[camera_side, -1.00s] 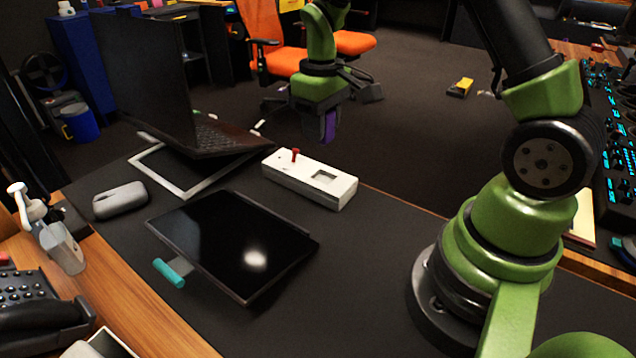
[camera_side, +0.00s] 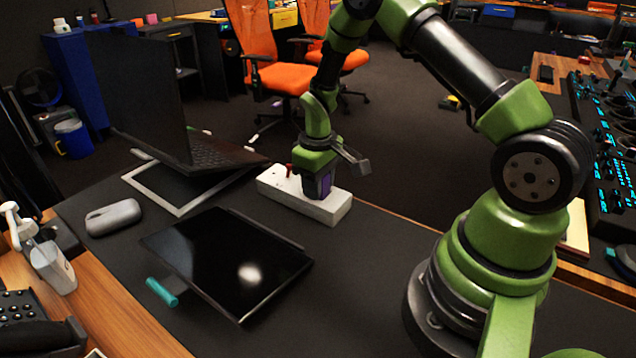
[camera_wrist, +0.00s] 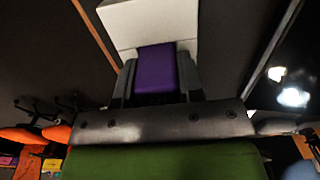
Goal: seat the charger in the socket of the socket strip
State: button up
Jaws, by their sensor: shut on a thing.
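The white socket strip (camera_side: 333,209) lies on the dark desk mat, with a red switch (camera_side: 289,170) near its left end. My gripper (camera_side: 318,187) is shut on the purple charger (camera_wrist: 156,70) and points down over the right part of the strip. In the side view the charger's lower end meets the strip's top where the socket opening is, and the gripper hides that opening. In the wrist view the strip (camera_wrist: 150,22) lies directly beyond the charger. I cannot tell how deep the charger sits.
A dark tablet (camera_side: 228,262) lies in front of the strip, with a teal cylinder (camera_side: 161,292) beside it. The mat right of the tablet is clear.

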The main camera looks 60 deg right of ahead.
jog(key=shift+f, duration=0.15)
jog(key=shift+f, duration=0.5)
jog(key=o, duration=0.8)
jog(key=shift+w, duration=0.1)
jog(key=shift+o, duration=0.7)
notch_tip(320, 180, up, 13)
jog(key=shift+f, duration=0.15)
jog(key=s+a+r+m+t, duration=0.1)
jog(key=s+a+r+t, duration=0.1)
jog(key=s+a+r, duration=0.4)
jog(key=s+a+r+m+t, duration=0.2)
jog(key=s+a+r+t, duration=0.15)
jog(key=r, duration=0.55)
jog(key=s+a+m+t+y, duration=0.1)
jog(key=s+a+y, duration=0.1)
jog(key=s, duration=0.6)
jog(key=shift+s+a+r+t, duration=0.15)
jog(key=shift+s+r+t, duration=0.05)
jog(key=shift+r+t, duration=0.2)
